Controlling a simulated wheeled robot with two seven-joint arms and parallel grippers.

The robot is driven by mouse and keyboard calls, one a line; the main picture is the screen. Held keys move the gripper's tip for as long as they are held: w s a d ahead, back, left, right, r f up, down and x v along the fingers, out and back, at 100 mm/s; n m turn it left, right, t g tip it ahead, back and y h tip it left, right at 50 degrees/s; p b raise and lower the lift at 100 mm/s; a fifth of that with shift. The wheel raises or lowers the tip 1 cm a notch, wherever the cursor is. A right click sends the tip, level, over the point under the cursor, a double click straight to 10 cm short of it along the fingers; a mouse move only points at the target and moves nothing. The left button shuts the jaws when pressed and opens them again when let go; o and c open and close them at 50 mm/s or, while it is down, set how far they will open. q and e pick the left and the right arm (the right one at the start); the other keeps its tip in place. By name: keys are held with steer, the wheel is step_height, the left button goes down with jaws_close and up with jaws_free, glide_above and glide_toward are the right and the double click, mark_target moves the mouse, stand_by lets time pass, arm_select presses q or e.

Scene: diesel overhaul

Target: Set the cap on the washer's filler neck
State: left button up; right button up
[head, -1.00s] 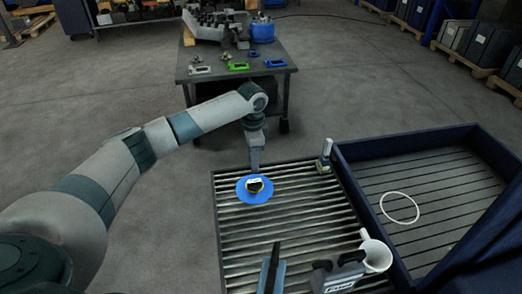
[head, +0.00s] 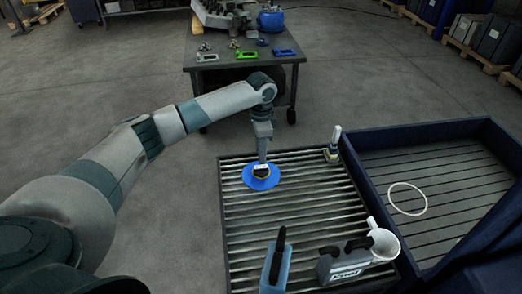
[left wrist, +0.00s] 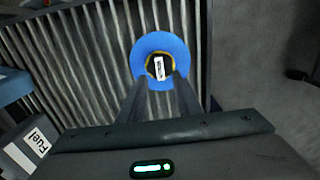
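A round blue disc (head: 249,183) lies on the slatted grate. At its centre is a small black cap (head: 260,171) with a white label and some yellow around it. The cap also shows in the left wrist view (left wrist: 159,68), in front of the blue disc (left wrist: 144,48). My left gripper (head: 262,163) points down over the disc. My right gripper is not in view.
The slatted grate (head: 240,235) also bears a grey Fuel jug (head: 345,265), a white funnel-like cup (head: 383,244), a light-blue object with a black top (head: 275,265) and a small upright bottle (head: 333,152). A navy bin (head: 425,137) adjoins at right. A workbench (head: 240,75) stands behind.

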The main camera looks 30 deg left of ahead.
mark_target(260, 167)
arm_select(q)
step_height(260, 167, down, 4)
steer(key=b, duration=0.3)
steer(key=shift+f+p, duration=0.1)
steer(key=shift+p, duration=0.2)
steer(key=shift+f, duration=1.05)
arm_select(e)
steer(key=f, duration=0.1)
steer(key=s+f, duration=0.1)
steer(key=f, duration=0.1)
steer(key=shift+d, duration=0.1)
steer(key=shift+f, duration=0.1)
arm_select(q)
jaws_close()
steer(key=shift+s+f, duration=0.1)
steer(key=shift+s, duration=0.1)
